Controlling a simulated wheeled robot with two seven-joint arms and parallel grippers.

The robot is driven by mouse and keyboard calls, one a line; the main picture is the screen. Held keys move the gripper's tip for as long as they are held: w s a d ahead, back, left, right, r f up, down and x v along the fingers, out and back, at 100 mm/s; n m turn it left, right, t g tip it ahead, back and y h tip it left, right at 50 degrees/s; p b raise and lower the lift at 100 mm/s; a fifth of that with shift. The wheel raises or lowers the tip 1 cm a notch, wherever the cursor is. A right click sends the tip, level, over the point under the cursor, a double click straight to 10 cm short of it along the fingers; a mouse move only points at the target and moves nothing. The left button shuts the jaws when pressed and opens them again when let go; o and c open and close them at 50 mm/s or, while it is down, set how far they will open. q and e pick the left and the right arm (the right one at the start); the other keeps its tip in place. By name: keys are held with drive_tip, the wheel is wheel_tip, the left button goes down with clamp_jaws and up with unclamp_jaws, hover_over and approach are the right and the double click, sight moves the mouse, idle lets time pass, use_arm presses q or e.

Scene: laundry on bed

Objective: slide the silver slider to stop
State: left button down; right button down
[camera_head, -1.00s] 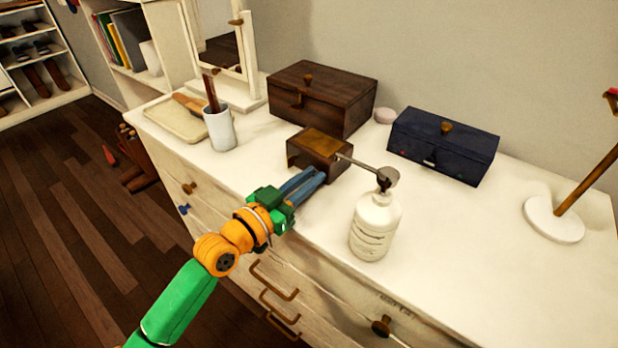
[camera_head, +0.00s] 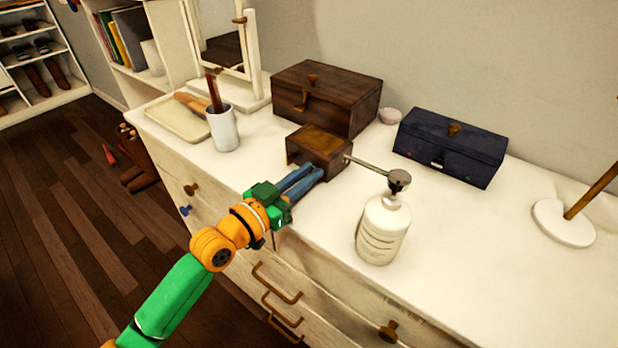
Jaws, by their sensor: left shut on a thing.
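A small brown wooden box (camera_head: 305,150) stands near the dresser's front edge. My left gripper (camera_head: 318,174) reaches the front of this box from the lower left. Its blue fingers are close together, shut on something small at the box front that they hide. I cannot make out the silver slider or its stop; the fingers cover part of the box front. My right gripper is not in view.
A white bottle (camera_head: 382,240) stands right of the box. Behind are a larger dark wooden box (camera_head: 345,108) and a dark blue box (camera_head: 470,160). A white cup (camera_head: 224,130) and tray (camera_head: 170,122) stand left. The dresser top is clear toward the lamp base (camera_head: 563,223).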

use_arm(q)
drive_tip(key=c, duration=0.8)
unclamp_jaws()
drive_tip(key=shift+s+d, duration=0.15)
drive_tip(key=shift+s, duration=0.05)
drive_tip(key=v, duration=0.7)
